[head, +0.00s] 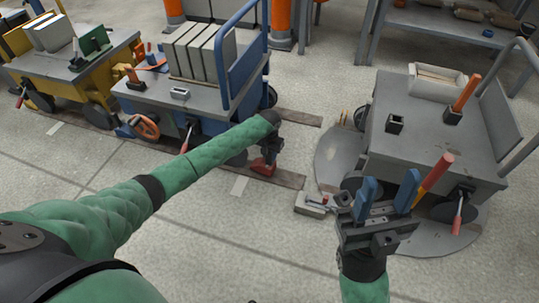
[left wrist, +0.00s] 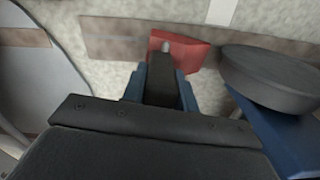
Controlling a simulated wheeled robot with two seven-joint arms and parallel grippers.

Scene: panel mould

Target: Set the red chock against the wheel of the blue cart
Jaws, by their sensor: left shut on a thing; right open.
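The red chock (head: 262,168) is low at the floor beside the right end of the blue cart (head: 150,97). My left gripper (head: 268,158) is shut on it from above; the left wrist view shows a dark upright part between the blue fingers (left wrist: 162,88) and the red chock body (left wrist: 188,52) beyond. The cart's near right wheel (head: 238,158) is partly hidden by my left arm in the head view. In the left wrist view the grey wheel (left wrist: 268,75) lies just right of the chock, with a narrow gap apparent. My right gripper (head: 389,192) is open and empty.
A brown floor strip (head: 288,179) runs under the chock. A grey cart (head: 425,125) stands at the right on a round floor plate (head: 335,150). A small pale box (head: 313,204) lies on the floor between. A yellow cart (head: 75,68) stands at the left. The front floor is clear.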

